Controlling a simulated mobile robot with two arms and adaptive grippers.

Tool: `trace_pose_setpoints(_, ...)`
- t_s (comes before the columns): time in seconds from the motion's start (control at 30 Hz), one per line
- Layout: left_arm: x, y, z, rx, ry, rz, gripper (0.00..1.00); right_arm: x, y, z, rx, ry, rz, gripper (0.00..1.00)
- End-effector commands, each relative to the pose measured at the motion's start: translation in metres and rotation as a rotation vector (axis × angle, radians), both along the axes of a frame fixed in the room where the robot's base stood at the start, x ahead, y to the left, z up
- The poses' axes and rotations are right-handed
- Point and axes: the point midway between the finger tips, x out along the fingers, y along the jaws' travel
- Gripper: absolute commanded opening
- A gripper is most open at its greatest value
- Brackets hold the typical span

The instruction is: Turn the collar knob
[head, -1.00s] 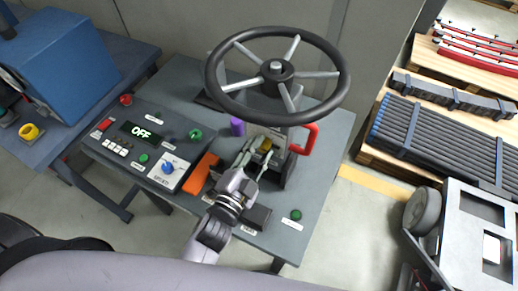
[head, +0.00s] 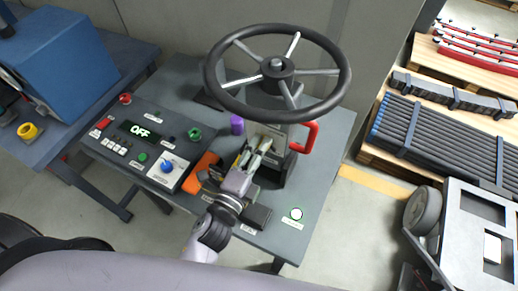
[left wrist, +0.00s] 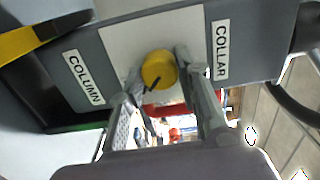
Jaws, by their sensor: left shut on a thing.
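The collar knob (left wrist: 158,69) is a round yellow knob with a black mark, on a pale plate between the labels COLUMN and COLLAR in the left wrist view. My left gripper (left wrist: 160,72) has one finger on each side of it and is shut on it. In the head view my left gripper (head: 258,152) reaches the column below the steering wheel (head: 277,70), and its fingers mostly hide the knob there. My right gripper is not in view.
A red handle (head: 311,137) sticks out right of the column. An orange block (head: 201,172) and a control panel (head: 130,142) reading OFF lie to the left. A purple cylinder (head: 237,126) stands behind. A round button (head: 296,214) at the front right shows white.

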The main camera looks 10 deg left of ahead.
Motion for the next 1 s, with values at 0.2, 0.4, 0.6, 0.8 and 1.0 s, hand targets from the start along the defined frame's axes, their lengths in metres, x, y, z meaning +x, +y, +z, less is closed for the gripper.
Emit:
trace_pose_setpoints(0.2, -0.0002, -0.0002, -0.0007, 0.03, -0.006, 0.0, 0.03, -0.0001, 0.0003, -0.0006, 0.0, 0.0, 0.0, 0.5)
trace_pose_setpoints(0.4, -0.0002, -0.0002, -0.0007, 0.032, -0.007, 0.0, 0.03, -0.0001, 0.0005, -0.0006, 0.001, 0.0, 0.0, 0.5)
trace_pose_setpoints(0.6, -0.0002, -0.0001, -0.0007, 0.031, -0.006, 0.0, 0.33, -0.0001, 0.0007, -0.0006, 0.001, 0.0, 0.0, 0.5)
trace_pose_setpoints(0.8, -0.0001, -0.0001, -0.0005, 0.03, -0.007, 0.0, 0.46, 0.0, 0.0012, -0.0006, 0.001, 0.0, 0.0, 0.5)
trace_pose_setpoints(1.0, -0.0001, 0.0, -0.0003, 0.029, -0.007, 0.0, 0.51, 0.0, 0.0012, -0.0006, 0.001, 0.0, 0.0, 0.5)
